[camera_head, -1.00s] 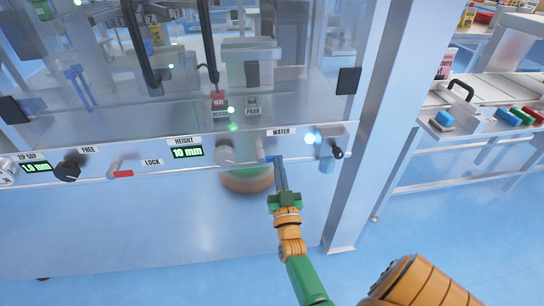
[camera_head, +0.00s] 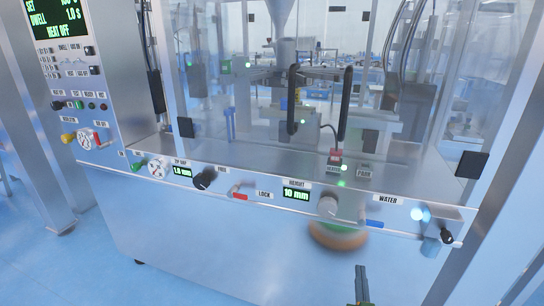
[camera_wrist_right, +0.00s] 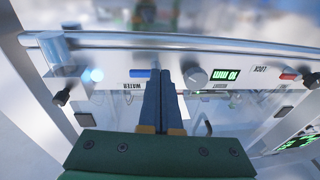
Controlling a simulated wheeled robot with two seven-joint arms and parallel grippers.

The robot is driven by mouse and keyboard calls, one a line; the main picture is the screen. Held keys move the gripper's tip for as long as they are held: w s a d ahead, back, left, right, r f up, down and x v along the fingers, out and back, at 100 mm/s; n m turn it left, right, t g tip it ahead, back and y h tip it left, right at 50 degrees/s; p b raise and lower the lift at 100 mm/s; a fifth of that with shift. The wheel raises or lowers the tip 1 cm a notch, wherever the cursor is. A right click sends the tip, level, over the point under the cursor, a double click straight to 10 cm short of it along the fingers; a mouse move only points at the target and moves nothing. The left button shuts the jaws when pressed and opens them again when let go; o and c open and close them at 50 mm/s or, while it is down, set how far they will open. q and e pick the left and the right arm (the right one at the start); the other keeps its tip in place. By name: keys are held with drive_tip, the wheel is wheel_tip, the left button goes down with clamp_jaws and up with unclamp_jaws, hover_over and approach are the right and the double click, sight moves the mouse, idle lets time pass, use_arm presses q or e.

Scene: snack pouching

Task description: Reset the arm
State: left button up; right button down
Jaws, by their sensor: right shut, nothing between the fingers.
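My right gripper (camera_head: 361,272) shows at the bottom of the head view, below the front panel of the machine. Its slim grey fingers point up at the panel, shut and empty. In the right wrist view the shut dark blue fingers (camera_wrist_right: 161,78) lie side by side, with the green palm below them. The blue handle (camera_head: 374,224) beside the WATER label (camera_head: 389,200) is above the gripper and apart from it in the head view. My left gripper is not in view.
The machine's panel (camera_head: 300,212) carries a grey knob (camera_head: 327,205), a black knob (camera_head: 204,179) and a red handle (camera_head: 240,196). Black door handles (camera_head: 291,100) stand higher. Blue floor (camera_head: 120,275) is clear at left.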

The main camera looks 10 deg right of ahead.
drive_tip(key=s+a+f+n+g+y+p, duration=0.3)
drive_tip(key=s+a+f+g+y, duration=0.15)
drive_tip(key=s+a+f, duration=0.35)
drive_tip(key=s+a+f+n+g+y+p, duration=0.2)
drive_tip(key=s+a+f+g+y+p, duration=0.25)
drive_tip(key=f, duration=0.55)
use_arm(q)
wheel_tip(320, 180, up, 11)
drive_tip(key=p, duration=0.1)
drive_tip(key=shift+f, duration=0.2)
use_arm(e)
drive_tip(key=s+f+n+g, duration=0.1)
drive_tip(key=s+g, duration=0.3)
drive_tip(key=s, duration=0.8)
drive_tip(key=s+f+n+g+h, duration=0.1)
drive_tip(key=s+f+g, duration=0.3)
drive_tip(key=s, duration=0.8)
drive_tip(key=shift+f, duration=0.3)
drive_tip(key=shift+w+a, duration=0.1)
drive_tip(key=shift+a, duration=0.05)
